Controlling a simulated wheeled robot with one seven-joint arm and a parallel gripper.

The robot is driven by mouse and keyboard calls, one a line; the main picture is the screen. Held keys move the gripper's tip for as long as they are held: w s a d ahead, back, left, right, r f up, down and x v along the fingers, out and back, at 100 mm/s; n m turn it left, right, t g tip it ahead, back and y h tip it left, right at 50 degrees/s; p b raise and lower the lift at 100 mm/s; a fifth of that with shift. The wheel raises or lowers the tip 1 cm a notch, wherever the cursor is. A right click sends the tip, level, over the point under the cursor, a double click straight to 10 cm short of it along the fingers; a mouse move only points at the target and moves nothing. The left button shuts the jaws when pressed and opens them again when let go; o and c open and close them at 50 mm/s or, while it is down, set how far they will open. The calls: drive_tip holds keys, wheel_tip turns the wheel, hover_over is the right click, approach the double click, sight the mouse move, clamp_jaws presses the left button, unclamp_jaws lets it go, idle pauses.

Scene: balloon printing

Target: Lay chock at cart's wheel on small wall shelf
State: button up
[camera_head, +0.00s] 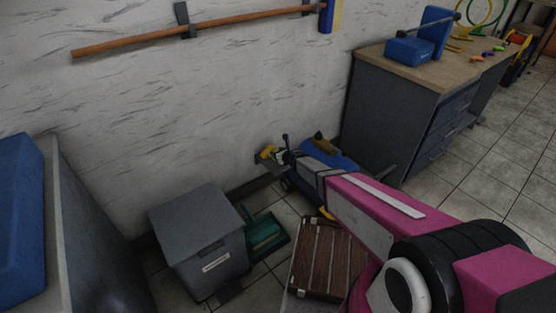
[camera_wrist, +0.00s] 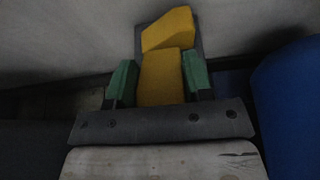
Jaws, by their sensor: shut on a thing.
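The yellow chock (camera_wrist: 160,75) sits between the two green fingertips of my gripper (camera_wrist: 160,82) in the wrist view, and the gripper is shut on it.
A blue object (camera_head: 343,160) stands right of my gripper, partly behind my arm. A grey lidded bin (camera_head: 205,240), a green tray (camera_head: 266,236) and a brown striped case (camera_head: 325,262) are on the floor. A grey workbench (camera_head: 395,105) stands against the wall.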

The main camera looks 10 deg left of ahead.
drive_tip(key=shift+w+d+f, duration=0.1)
drive_tip(key=shift+w+f, duration=0.1)
drive_tip(key=shift+f, duration=1.9)
drive_tip(key=shift+f, duration=0.2)
drive_tip(key=o, duration=1)
drive_tip(key=shift+o, duration=0.2)
